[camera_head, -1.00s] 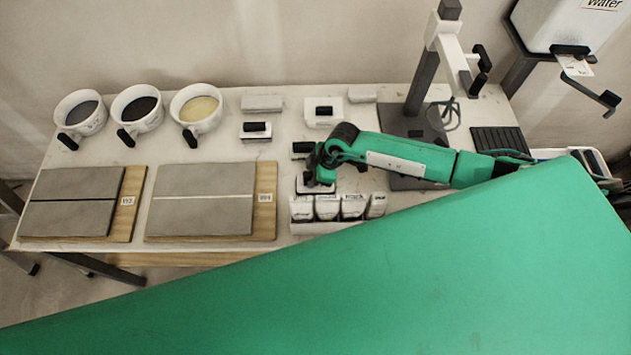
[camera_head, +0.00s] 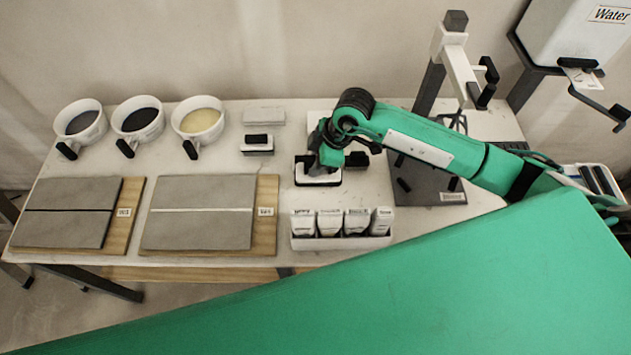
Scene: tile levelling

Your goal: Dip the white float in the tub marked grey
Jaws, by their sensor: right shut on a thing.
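My right gripper (camera_head: 326,156) is shut on a white float (camera_head: 318,181), a pale block with dark edges, near the middle of the table. The arm hides much of it, and I cannot tell how far it is above the table. Three white tubs with black handles stand at the back left. The leftmost tub (camera_head: 95,127) holds grey stuff, the middle tub (camera_head: 153,128) black, and the right tub (camera_head: 210,130) cream. Their markings are too small to read. My left gripper is not in view.
Two tile boards (camera_head: 122,235) (camera_head: 263,235) lie at front left. Another white block with a black handle (camera_head: 257,143) sits right of the tubs. A caddy of small bags (camera_head: 340,242) stands in front of my gripper. A stand (camera_head: 428,85) rises at right.

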